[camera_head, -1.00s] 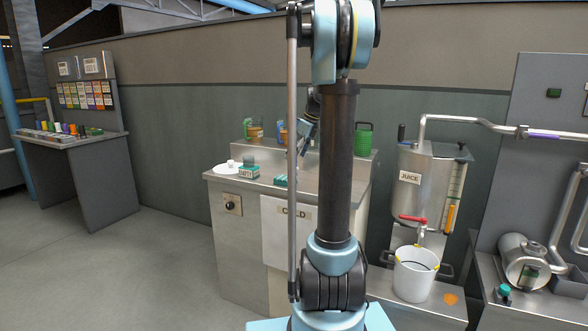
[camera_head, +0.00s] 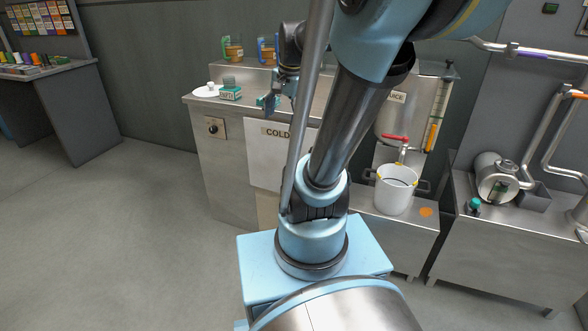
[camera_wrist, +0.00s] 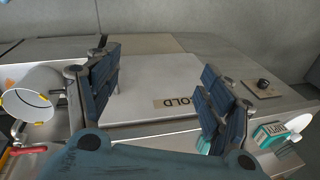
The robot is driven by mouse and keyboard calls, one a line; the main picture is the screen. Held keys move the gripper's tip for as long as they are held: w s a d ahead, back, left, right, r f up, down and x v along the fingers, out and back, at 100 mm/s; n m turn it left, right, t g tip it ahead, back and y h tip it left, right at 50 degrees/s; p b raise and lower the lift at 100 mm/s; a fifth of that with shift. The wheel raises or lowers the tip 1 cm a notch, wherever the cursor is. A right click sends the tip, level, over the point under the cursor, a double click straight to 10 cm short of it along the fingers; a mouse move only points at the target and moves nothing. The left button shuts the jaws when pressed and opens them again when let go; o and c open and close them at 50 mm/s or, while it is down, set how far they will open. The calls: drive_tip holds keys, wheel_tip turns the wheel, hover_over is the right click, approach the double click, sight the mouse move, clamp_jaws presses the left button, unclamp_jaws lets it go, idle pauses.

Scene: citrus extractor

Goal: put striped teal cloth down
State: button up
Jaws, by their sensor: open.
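A small teal item (camera_head: 261,101), probably the striped teal cloth, lies on the steel counter (camera_head: 195,104), partly hidden by my gripper. Its stripes are too small to make out. A teal patch (camera_wrist: 203,146) also shows behind the right finger in the wrist view. My gripper (camera_head: 272,101) is at the counter, just right of the teal item in the head view. In the wrist view my gripper (camera_wrist: 160,68) has its dark blue fingers wide apart, with nothing between them. I cannot tell whether a finger touches the teal item.
A teal-and-white box (camera_head: 230,94) and a white plate (camera_head: 206,91) stand left on the counter. Jars (camera_head: 234,50) stand on the ledge behind. The COLD door (camera_head: 270,160) is below. A white pot (camera_head: 395,190) stands under the juice tank's red tap at right. Left floor is clear.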

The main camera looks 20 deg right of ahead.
drive_tip(key=s+f+n+h, duration=0.1)
drive_tip(key=s+f+n, duration=0.8)
drive_tip(key=s+f, duration=0.2)
drive_tip(key=shift+s+d+f+n, duration=0.15)
drive_tip(key=shift+s+d+n, duration=0.2)
drive_tip(key=shift+s, duration=0.85)
drive_tip(key=shift+w+f, duration=0.2)
drive_tip(key=shift+w, duration=0.3)
drive_tip(key=shift+o, duration=0.6)
